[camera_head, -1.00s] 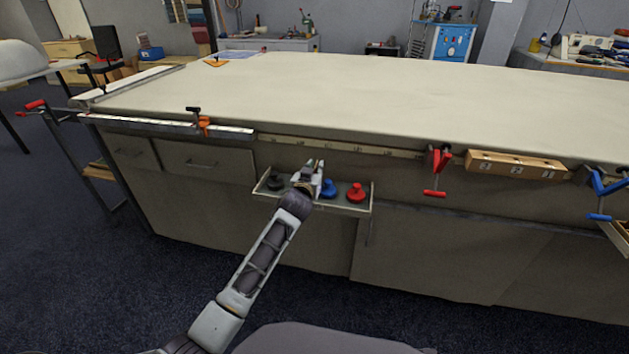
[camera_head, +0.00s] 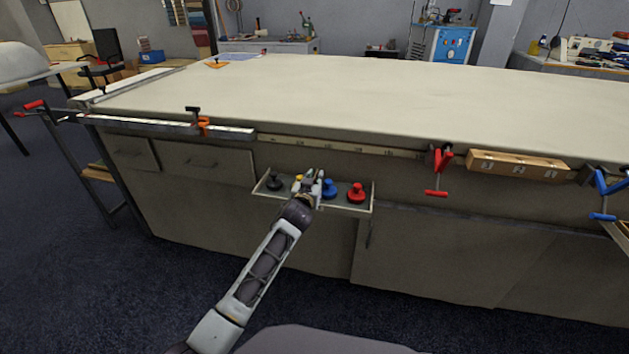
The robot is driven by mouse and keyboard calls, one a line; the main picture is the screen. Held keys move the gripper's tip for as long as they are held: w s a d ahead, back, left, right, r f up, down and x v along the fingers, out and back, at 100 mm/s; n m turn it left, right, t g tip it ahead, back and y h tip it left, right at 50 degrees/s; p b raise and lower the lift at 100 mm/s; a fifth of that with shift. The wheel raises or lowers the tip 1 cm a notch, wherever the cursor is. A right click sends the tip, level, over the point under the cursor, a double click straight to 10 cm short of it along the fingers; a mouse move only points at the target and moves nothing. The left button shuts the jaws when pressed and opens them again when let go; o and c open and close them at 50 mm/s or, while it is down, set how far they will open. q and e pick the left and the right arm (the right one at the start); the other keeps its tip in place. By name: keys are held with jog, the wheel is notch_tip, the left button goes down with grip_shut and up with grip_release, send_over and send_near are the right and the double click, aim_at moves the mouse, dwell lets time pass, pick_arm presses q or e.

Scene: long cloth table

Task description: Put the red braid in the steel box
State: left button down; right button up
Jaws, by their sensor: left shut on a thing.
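A shallow open tray-like drawer (camera_head: 340,206) juts from the table front. A red spool-like thing (camera_head: 356,193) stands at its right end, apart from my gripper; it is the only red piece in the tray, and I cannot tell for sure that it is the braid. My left gripper (camera_head: 315,178) is over the tray's middle, left of a blue spool-like thing (camera_head: 330,188). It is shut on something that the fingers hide. A bit of yellow (camera_head: 297,180) shows just left of it. I cannot make out a steel box. My right gripper is out of view.
A black spool-like thing (camera_head: 274,183) stands at the tray's left end. The long cloth table (camera_head: 380,95) has a largely bare top. A red clamp (camera_head: 437,170), a wooden block (camera_head: 518,166) and a blue clamp (camera_head: 603,192) line its front edge to the right.

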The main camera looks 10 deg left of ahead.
pick_arm(q)
jog(key=c, duration=1.6)
grip_release()
jog(key=shift+f, duration=0.1)
jog(key=shift+o, duration=0.2)
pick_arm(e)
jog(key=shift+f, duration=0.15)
pick_arm(q)
jog(key=shift+s, duration=0.15)
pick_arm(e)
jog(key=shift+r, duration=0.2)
